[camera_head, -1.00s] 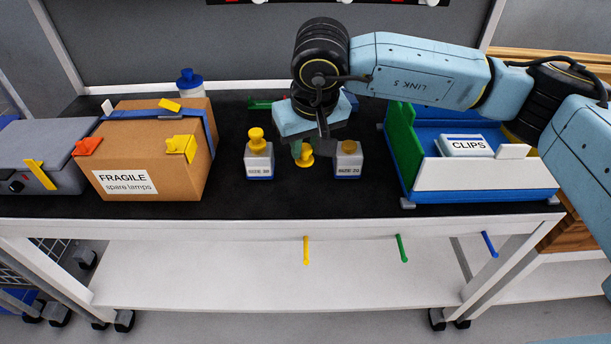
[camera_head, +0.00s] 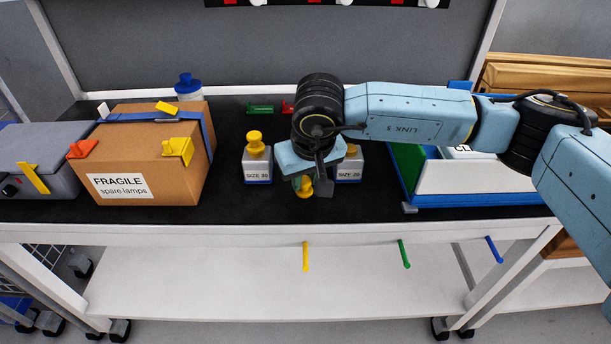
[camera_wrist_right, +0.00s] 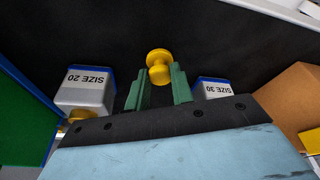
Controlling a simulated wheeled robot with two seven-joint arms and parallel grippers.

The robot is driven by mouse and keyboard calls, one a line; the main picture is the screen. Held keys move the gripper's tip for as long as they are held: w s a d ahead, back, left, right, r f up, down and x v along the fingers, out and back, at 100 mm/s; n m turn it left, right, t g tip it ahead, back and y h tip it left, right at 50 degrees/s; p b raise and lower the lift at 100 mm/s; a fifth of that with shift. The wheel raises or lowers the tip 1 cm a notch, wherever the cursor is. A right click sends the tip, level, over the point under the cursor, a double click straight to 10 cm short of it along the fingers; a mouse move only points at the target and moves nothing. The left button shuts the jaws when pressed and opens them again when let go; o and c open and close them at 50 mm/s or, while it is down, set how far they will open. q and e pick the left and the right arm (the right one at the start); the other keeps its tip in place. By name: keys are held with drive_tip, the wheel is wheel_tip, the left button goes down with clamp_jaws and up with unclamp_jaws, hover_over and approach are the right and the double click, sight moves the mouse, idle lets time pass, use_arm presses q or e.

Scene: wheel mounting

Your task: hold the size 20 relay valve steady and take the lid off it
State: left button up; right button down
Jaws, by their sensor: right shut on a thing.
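The size 20 relay valve (camera_head: 348,172), a grey block with a blue base, stands upright on the black table top. Its top is partly hidden by my right gripper in the head view. In the right wrist view, the size 20 valve (camera_wrist_right: 86,88) is at left, with a bit of yellow at its top. My right gripper (camera_head: 303,184) is between the two valves, its green fingers shut on a yellow knobbed lid (camera_wrist_right: 159,66). I cannot tell if the lid touches the table. My left gripper is not in view.
The size 30 valve (camera_head: 257,166), with a yellow knob, stands left of my gripper. A cardboard box (camera_head: 150,150) is further left. A blue, green and white bin (camera_head: 470,179) is at right. A small green item (camera_head: 261,109) lies behind. Black table shows in front of the valves.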

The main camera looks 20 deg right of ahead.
drive_tip(key=c, duration=1.2)
unclamp_jaws()
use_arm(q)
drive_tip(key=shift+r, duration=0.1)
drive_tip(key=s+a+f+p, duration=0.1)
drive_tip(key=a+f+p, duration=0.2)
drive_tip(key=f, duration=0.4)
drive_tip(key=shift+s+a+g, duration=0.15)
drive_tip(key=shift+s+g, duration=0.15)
use_arm(e)
drive_tip(key=v, duration=1.2)
